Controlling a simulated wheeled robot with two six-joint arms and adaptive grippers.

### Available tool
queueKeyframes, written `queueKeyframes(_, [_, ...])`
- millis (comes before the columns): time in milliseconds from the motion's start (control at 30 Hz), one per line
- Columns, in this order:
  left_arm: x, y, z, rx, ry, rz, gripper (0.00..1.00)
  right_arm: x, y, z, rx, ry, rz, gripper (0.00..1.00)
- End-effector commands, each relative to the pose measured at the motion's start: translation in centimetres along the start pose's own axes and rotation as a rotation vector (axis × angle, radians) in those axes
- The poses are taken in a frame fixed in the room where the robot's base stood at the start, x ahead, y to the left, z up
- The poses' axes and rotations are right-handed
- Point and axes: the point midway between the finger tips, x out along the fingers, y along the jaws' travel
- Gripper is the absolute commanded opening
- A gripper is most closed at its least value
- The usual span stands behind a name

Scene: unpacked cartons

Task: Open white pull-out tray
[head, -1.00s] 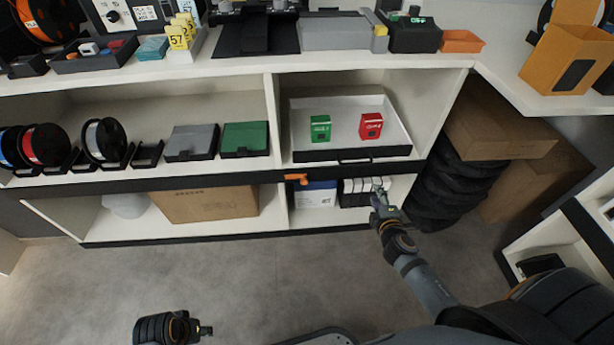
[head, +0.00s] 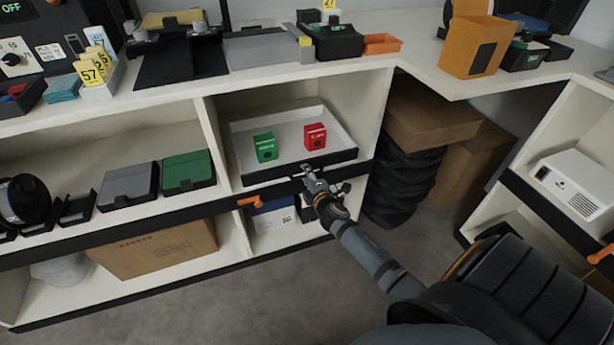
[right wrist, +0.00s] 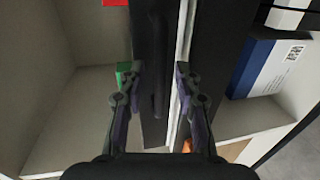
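The white pull-out tray (head: 286,150) sits in the upper right shelf compartment, with a black front. A green box (head: 264,147) and a red box (head: 314,136) stand in it. My right gripper (head: 313,177) is at the tray's front and hides part of it in the head view. In the right wrist view my right gripper (right wrist: 159,73) is open, its fingers on either side of the black front and handle (right wrist: 160,65). I cannot tell whether the fingers touch it. My left gripper is out of view.
A blue and white box (head: 274,220) stands in the compartment underneath. Black tires (head: 400,185) and brown cartons (head: 430,115) stand to the right. The floor in front is clear.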

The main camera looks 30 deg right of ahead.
Motion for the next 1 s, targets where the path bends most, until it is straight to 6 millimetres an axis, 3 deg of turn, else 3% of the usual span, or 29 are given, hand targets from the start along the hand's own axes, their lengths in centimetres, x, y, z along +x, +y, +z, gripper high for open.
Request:
queueKeyframes(267, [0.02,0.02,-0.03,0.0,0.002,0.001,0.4,0.15,-0.05,0.01,0.0,0.0,-0.001,0.32])
queueKeyframes(500, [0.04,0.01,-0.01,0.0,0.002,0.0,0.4,0.13,-0.05,0.01,0.0,0.0,-0.001,0.0])
queueKeyframes(1000, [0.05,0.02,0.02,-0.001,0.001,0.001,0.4,0.09,-0.08,0.02,0.0,-0.001,-0.002,0.0])
